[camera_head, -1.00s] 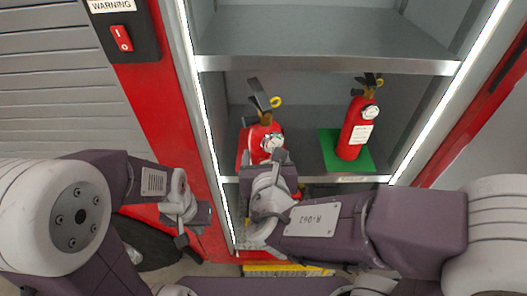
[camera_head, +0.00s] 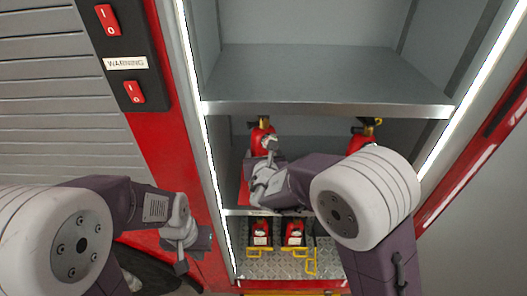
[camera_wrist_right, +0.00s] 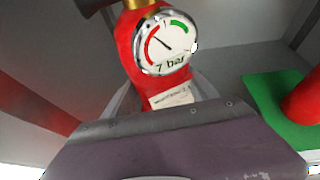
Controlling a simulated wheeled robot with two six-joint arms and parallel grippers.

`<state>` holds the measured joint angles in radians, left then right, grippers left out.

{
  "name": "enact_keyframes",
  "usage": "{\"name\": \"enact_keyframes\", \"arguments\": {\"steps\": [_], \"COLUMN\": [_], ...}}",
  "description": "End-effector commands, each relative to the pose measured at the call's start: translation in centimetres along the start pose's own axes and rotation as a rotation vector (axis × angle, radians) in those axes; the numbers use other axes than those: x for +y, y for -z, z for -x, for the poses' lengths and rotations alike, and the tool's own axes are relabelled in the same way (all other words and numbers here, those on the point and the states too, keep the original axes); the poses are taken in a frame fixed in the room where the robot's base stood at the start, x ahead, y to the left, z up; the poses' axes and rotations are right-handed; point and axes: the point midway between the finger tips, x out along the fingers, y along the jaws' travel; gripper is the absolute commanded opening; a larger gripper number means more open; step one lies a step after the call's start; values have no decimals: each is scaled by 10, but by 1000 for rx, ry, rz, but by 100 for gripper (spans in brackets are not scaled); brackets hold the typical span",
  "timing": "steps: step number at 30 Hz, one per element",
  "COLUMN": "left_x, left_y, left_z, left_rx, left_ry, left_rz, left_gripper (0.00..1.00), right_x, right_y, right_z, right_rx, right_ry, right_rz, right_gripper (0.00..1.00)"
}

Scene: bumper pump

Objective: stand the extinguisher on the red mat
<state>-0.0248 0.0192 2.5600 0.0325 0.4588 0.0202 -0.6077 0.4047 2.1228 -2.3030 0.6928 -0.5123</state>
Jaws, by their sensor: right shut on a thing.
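A red extinguisher (camera_head: 259,143) with a brass neck is upright in the left part of the middle shelf bay. My right gripper (camera_head: 262,178) is shut on it and hides its lower body. In the right wrist view the extinguisher (camera_wrist_right: 128,38) fills the top middle, with a round 7 bar gauge and a white label. A red patch, seemingly the red mat (camera_head: 245,172), shows at the left beside the gripper. Whether the extinguisher's base touches it is hidden. My left gripper (camera_head: 184,255) hangs outside the cabinet at the left; its jaw opening is unclear.
A second extinguisher (camera_head: 361,138) stands right of mine, on a green mat (camera_wrist_right: 273,105). An empty shelf (camera_head: 320,75) lies above. Two red items with yellow handles (camera_head: 260,236) (camera_head: 293,234) stand on the lower deck. A lit metal post (camera_head: 203,150) edges the cabinet's left.

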Motion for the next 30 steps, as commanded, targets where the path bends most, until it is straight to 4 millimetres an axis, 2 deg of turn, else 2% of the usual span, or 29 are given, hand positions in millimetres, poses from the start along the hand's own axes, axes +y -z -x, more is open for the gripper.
{"name": "enact_keyframes", "arguments": {"steps": [4, 15, 16, 18, 30], "left_x": [0, 0, 0, 0, 0], "left_y": [1, 0, 0, 0, 0], "left_z": [8, 4, 4, 5, 4], "left_rx": [0, 0, 0, 0, 0], "left_ry": [0, 0, 0, 0, 0], "left_rz": [0, 0, 0, 0, 0], "left_gripper": [0, 0, 0, 0, 0], "right_x": [1, 1, 1, 1, 1], "right_y": [10, 15, 20, 20, 19], "right_z": [-6, -8, -8, -8, -2], "right_rx": [-10, -13, 0, 0, -1], "right_ry": [1, 0, 0, 0, -1], "right_rz": [0, -3, 0, 0, 0], "right_gripper": [0, 0, 70, 89, 89]}}
